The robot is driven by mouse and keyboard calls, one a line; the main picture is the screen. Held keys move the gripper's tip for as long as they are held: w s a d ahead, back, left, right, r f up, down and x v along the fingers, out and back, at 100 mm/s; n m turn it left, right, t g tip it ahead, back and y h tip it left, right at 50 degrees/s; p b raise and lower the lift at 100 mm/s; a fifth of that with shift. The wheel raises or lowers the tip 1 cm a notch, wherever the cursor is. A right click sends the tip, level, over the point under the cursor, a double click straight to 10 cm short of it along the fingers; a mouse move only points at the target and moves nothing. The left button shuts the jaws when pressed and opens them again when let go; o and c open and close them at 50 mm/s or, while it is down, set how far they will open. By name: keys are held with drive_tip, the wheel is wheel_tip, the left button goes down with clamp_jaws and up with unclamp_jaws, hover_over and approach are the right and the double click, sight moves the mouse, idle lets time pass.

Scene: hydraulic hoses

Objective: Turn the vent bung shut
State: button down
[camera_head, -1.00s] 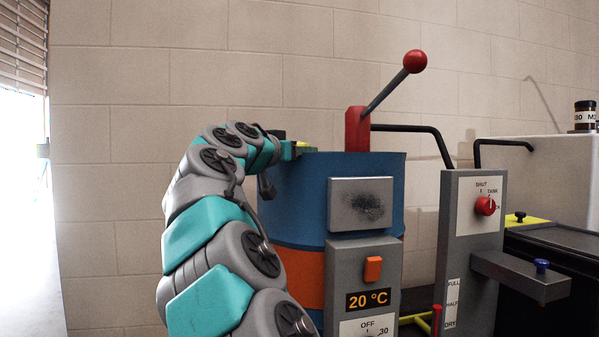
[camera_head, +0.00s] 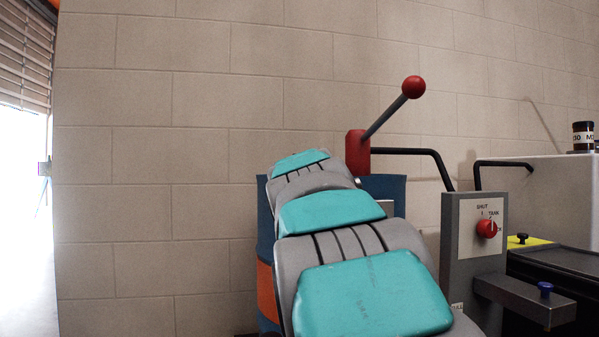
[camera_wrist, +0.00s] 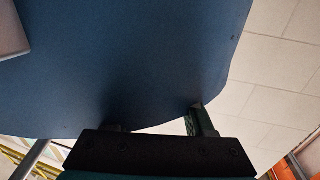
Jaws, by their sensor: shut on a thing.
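My gripper (camera_wrist: 160,125) is at the bottom of the wrist view, its dark palm bar across the lower edge. Its fingers stand apart, close against the blue drum (camera_wrist: 110,60); the right finger shows at the drum's edge and the left one is mostly hidden. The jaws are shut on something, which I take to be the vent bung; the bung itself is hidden. In the head view the blue drum (camera_head: 388,186) is largely covered by my arm, which reaches over it and hides my gripper.
A red block (camera_head: 357,153) with a red-knobbed lever (camera_head: 413,87) rises behind my arm. To the right stand a grey panel with a red dial (camera_head: 487,229), a shelf with a blue knob (camera_head: 545,289), black hoses and a pale tank (camera_head: 560,195).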

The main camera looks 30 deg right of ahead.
idle(0.4)
drive_tip(key=shift+c, duration=1.3)
unclamp_jaws()
drive_tip(key=shift+s, duration=0.1)
drive_tip(key=v, duration=0.7)
drive_tip(key=shift+s+a, duration=0.2)
drive_tip(key=shift+s, duration=0.05)
